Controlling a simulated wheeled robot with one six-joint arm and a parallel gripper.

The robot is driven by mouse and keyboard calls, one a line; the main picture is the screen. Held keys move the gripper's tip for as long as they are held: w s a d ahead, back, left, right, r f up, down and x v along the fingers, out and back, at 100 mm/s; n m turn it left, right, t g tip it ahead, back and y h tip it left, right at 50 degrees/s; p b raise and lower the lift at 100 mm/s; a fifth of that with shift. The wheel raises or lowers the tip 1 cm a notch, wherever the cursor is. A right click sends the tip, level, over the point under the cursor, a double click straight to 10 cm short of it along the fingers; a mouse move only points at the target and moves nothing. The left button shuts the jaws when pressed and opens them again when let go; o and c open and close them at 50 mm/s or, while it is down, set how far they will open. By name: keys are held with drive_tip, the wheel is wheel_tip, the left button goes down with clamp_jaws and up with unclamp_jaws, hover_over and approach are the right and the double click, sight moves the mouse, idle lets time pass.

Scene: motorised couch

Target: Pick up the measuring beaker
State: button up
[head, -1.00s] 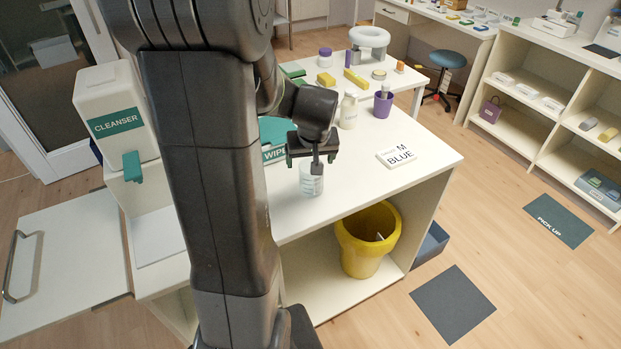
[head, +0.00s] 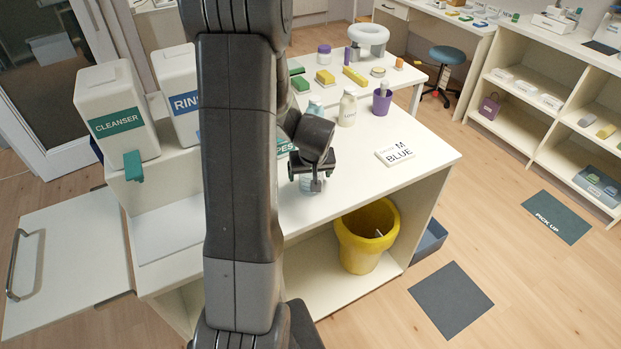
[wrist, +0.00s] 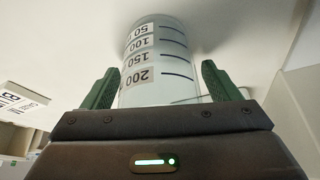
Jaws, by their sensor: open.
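The measuring beaker (wrist: 158,62) is clear, with black graduation lines and a label reading 50 to 200. In the wrist view it stands between the two green fingertips of my gripper (wrist: 155,88), which are open on either side of it. A small gap shows at the right finger; contact at the left cannot be told. In the head view my gripper (head: 315,180) points down at the white counter (head: 350,185), and the beaker (head: 305,185) is mostly hidden behind it.
A pale bottle (head: 347,108), a purple cup (head: 382,102) and a "M BLUE" card (head: 395,152) stand or lie on the counter. Cleanser (head: 118,115) and rinse (head: 180,95) dispensers are at left. A yellow bin (head: 366,240) sits on the shelf below. The counter's front right is clear.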

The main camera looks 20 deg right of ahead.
drive_tip(key=c, duration=1.1)
drive_tip(key=shift+o, duration=0.2)
